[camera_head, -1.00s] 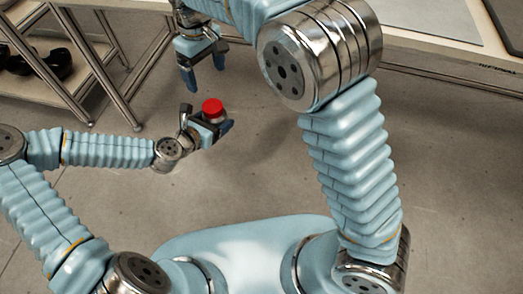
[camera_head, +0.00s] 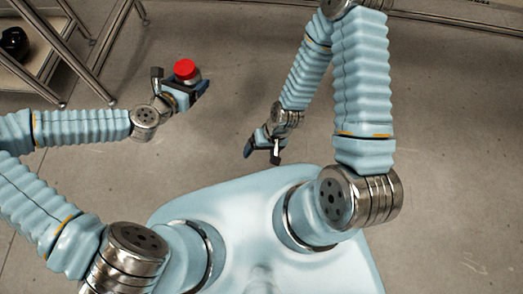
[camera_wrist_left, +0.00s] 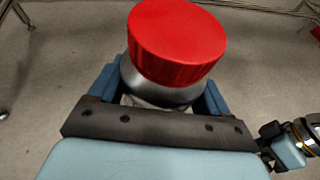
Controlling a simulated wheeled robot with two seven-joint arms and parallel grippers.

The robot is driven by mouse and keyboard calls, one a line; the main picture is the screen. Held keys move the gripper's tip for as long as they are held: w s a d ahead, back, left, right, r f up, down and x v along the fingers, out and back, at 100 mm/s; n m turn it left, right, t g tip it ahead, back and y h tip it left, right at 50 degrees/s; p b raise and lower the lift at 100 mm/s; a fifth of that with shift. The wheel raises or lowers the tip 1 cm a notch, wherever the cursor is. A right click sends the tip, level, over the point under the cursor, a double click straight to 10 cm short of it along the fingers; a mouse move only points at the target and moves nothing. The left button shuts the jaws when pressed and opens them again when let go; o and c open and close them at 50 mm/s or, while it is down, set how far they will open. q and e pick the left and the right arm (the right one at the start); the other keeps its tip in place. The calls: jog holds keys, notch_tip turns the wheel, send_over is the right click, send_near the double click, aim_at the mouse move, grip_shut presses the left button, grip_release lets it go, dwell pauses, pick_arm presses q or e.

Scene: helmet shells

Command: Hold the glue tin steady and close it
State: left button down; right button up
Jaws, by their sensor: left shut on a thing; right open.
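The glue tin (camera_head: 195,79) is a small silvery tin with a red cap (camera_head: 185,69) on top. My left gripper (camera_head: 188,92) is shut on the tin's body and holds it in the air. In the left wrist view the red cap (camera_wrist_left: 177,42) sits over the silver body (camera_wrist_left: 158,92), between the blue fingers; whether it is tight cannot be told. The lower tin is hidden by the gripper. My right gripper (camera_head: 262,154) is open and empty, to the right of the tin and lower in the head view, apart from it. It also shows in the left wrist view (camera_wrist_left: 270,150).
A metal-framed shelf (camera_head: 52,62) with dark items (camera_head: 14,42) stands at the upper left. A metal rail (camera_head: 450,15) crosses the top right. The grey floor (camera_head: 450,120) is clear around both grippers.

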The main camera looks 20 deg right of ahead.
dwell(0.5)
pick_arm(q)
jog(key=w+a+r+n+t+y, duration=0.1)
jog(key=a+n+y, duration=0.3)
jog(key=a, duration=0.4)
jog(key=w+a+r+n+t+y, duration=0.1)
jog(key=a+n+t+y, duration=0.1)
jog(key=a+n+y, duration=0.2)
jog(key=a, duration=0.3)
jog(key=shift+a+y, duration=0.4)
